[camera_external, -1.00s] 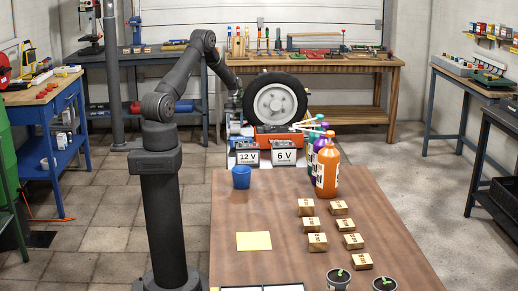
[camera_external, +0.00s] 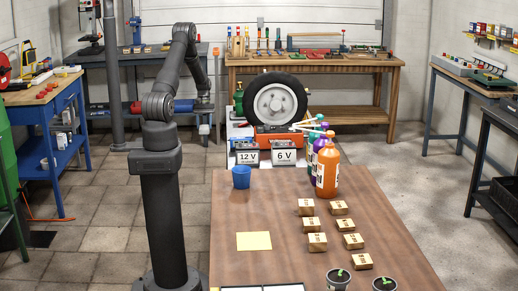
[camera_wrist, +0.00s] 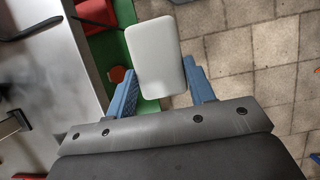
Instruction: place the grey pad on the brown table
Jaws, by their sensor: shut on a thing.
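My gripper (camera_wrist: 160,85) is shut on the grey pad (camera_wrist: 152,52), a pale rounded rectangle held between its two blue fingers in the wrist view. In the external view, my gripper (camera_external: 204,108) is beyond the far left corner of the front table, above the floor. A small pale patch (camera_external: 204,129) just below it appears to be the pad. The brown table (camera_external: 225,205) stands at the front centre. The pad is well away from its top.
The front table bears a blue cup (camera_external: 241,177), an orange bottle (camera_external: 327,170), a yellow sheet (camera_external: 254,241), several small boxes (camera_external: 317,242) and plant pots (camera_external: 338,278). Battery boxes (camera_external: 265,156) and a tyre (camera_external: 275,104) stand behind it. Its left-middle top has bare room.

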